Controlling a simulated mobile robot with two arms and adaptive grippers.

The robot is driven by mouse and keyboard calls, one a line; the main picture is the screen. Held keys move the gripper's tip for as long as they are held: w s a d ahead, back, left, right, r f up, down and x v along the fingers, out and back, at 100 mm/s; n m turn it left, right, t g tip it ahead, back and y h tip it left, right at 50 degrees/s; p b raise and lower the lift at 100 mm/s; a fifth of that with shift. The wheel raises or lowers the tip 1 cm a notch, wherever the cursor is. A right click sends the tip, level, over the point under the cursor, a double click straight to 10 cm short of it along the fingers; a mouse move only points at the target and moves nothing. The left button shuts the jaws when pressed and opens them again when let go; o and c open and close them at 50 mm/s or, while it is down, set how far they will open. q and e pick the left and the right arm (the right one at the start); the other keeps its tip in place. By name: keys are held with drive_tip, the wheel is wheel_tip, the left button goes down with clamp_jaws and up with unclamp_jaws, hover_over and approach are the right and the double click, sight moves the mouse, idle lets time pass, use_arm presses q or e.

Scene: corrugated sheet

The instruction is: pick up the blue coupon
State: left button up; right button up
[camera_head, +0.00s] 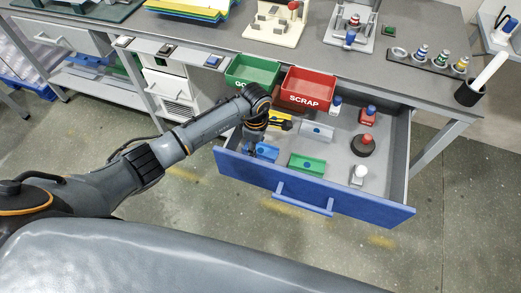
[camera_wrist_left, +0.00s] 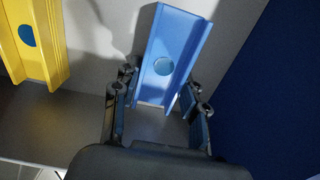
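The blue coupon (camera_head: 267,151) is a channel-shaped strip with a round spot. It lies in the open blue-fronted drawer (camera_head: 345,195), near its left front corner. In the left wrist view, the blue coupon (camera_wrist_left: 177,45) points away from me, its near end between the fingers. My left gripper (camera_head: 250,146) reaches down into the drawer at the coupon. In the left wrist view, the left gripper (camera_wrist_left: 160,88) is open, with one finger on each side of the coupon. I cannot tell whether they touch it. My right gripper is not in view.
A yellow coupon (camera_wrist_left: 28,40) lies left of the blue one. A grey coupon (camera_head: 317,131) and a green coupon (camera_head: 307,163) lie nearby in the drawer. Bottles and a dark round item (camera_head: 363,146) stand farther right. A red SCRAP bin (camera_head: 306,98) and green bin (camera_head: 252,85) stand behind.

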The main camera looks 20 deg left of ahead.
use_arm(q)
drive_tip(key=c, duration=0.4)
